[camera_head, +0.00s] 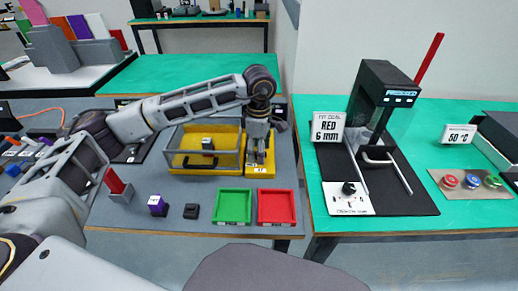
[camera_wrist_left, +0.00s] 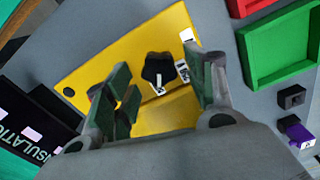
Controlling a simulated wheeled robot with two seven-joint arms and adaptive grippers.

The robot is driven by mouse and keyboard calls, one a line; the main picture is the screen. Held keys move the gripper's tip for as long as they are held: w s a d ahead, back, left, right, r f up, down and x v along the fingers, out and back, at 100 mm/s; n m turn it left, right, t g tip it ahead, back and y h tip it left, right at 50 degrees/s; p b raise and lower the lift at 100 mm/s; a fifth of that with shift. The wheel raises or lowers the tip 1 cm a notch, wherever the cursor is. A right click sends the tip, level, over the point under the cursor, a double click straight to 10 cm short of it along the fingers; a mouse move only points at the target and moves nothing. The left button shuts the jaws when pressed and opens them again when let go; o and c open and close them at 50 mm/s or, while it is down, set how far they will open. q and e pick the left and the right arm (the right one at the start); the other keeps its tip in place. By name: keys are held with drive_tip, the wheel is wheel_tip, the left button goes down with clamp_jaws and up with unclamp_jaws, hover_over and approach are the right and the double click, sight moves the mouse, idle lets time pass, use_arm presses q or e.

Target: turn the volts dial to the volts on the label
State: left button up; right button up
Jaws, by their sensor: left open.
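In the left wrist view a black lobed dial (camera_wrist_left: 158,68) with a white pointer strip sits on a yellow panel (camera_wrist_left: 105,58). In the head view the left gripper (camera_head: 258,152) points down over the yellow panel (camera_head: 257,171), covering the dial. My right gripper is not in view.
Green (camera_head: 233,205) and red (camera_head: 276,206) trays lie in front. A purple block (camera_head: 157,206) and a black block (camera_head: 191,211) stand left of them. A black press (camera_head: 382,100) is on the right table.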

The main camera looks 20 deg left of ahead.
use_arm(q)
wheel_tip(320, 180, up, 12)
idle(0.9)
drive_tip(key=shift+r, duration=0.1)
idle(0.4)
wheel_tip(320, 180, up, 22)
drive_tip(key=p, duration=2.2)
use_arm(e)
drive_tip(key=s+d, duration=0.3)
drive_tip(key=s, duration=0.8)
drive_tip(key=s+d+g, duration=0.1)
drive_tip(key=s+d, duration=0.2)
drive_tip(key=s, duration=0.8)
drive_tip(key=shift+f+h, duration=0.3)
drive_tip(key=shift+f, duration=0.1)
